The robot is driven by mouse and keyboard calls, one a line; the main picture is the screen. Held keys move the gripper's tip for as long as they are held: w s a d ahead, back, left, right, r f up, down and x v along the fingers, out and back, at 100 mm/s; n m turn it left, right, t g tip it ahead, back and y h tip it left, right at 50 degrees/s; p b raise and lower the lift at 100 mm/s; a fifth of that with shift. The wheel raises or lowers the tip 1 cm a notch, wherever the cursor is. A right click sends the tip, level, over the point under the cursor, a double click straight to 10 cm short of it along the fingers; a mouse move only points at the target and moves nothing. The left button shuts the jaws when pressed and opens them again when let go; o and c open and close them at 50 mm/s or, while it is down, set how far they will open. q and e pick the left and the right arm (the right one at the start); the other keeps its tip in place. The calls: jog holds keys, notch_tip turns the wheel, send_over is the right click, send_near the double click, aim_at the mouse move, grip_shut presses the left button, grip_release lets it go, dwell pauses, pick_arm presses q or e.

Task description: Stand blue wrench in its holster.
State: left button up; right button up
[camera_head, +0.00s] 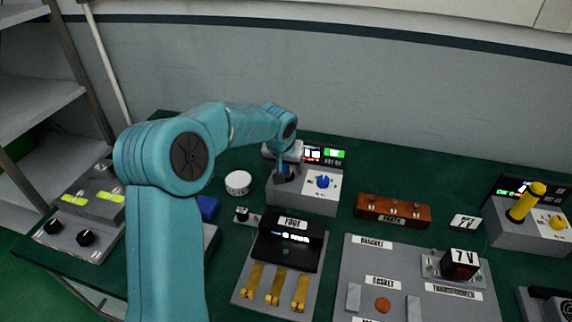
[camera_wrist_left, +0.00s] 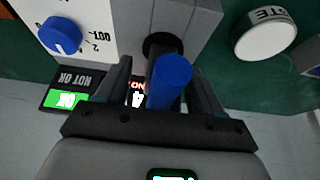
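A blue-ended rod, which I take for the blue wrench (camera_wrist_left: 172,82), shows in the left wrist view. Its dark shaft runs to a round black socket (camera_wrist_left: 160,44) on top of the grey box (camera_head: 300,197) with the blue knob. I cannot tell how deep it sits. My left gripper (camera_head: 286,166) is over the left part of this box. In the wrist view its fingers (camera_wrist_left: 160,85) stand on either side of the rod, with gaps visible, so it looks open around it. In the head view the gripper hides most of the rod. My right gripper is out of view.
A white round tin (camera_head: 238,183) is left of the box, and a brown block (camera_head: 392,210) is right of it. A black unit with yellow levers (camera_head: 272,287) stands in front. A similar box with a yellow handle (camera_head: 527,203) is at far right. Green table shows between them.

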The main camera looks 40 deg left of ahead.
pick_arm(q)
jog(key=v, duration=1.6)
jog(key=shift+r+b, duration=0.2)
jog(key=shift+b, duration=0.1)
jog(key=shift+r, duration=0.1)
